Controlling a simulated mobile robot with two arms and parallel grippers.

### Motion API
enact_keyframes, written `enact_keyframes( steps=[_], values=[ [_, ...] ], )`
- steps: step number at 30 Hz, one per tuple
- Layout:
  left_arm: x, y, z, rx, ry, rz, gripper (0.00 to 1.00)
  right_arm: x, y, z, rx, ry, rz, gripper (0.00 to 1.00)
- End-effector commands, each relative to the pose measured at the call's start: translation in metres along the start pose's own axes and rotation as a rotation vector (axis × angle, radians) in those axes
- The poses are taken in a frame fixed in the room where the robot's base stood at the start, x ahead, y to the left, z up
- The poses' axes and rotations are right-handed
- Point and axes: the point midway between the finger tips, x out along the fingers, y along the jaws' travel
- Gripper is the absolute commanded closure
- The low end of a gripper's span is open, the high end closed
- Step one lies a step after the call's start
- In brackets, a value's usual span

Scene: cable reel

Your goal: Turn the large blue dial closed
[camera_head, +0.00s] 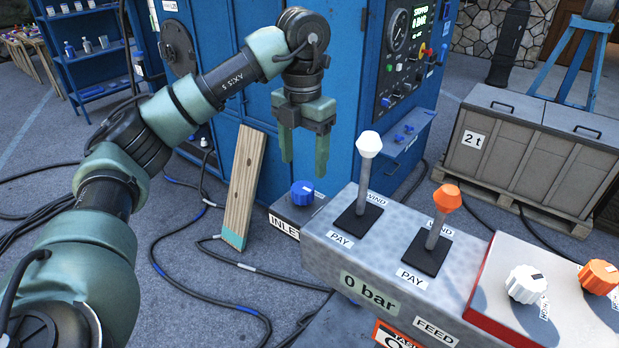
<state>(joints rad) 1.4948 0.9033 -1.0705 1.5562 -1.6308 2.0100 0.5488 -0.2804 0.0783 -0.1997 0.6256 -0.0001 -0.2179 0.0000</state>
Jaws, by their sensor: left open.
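The large blue dial (303,193) sits on top of a dark box labelled INLET, left of the grey lever console. My left gripper (305,168) hangs above and just behind the dial in the picture, fingers pointing down. Its two green fingers are apart with nothing between them. The fingertips look close to the dial, but I cannot tell whether they touch it. My right gripper is not in view.
The grey console (330,250) carries a white-knobbed lever (369,146) and an orange-knobbed lever (446,200). A wooden plank (243,185) leans against the blue cabinet (235,110). Black cables (200,275) cross the floor. A 2 t crate (530,150) stands at right.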

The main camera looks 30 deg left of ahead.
Motion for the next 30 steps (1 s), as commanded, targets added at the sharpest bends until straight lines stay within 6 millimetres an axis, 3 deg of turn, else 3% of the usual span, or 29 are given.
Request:
enact_keyframes(
  steps=[3, 8, 15, 19, 23, 26, 30],
  values=[
    [0.02, -0.001, -0.001, 0.001, 0.006, -0.002, 0.35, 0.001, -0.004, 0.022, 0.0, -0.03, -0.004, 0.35],
    [0.044, 0.0, -0.002, 0.0, 0.006, -0.001, 0.35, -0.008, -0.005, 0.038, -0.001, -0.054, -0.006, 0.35],
    [0.065, 0.0, -0.001, 0.0, 0.002, 0.0, 0.35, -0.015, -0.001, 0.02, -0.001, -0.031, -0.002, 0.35],
    [0.068, 0.0, -0.001, 0.001, 0.001, -0.001, 0.35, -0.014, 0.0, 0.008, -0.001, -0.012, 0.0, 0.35],
    [0.068, 0.0, 0.0, 0.0, 0.0, -0.001, 0.35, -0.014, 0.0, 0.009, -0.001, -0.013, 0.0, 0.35],
    [0.068, 0.0, 0.0, 0.0, 0.0, -0.001, 0.57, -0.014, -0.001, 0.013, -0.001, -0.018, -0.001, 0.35],
    [0.067, 0.0, 0.0, 0.0, 0.0, -0.001, 0.96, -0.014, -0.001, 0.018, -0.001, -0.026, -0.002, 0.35]
  ],
)
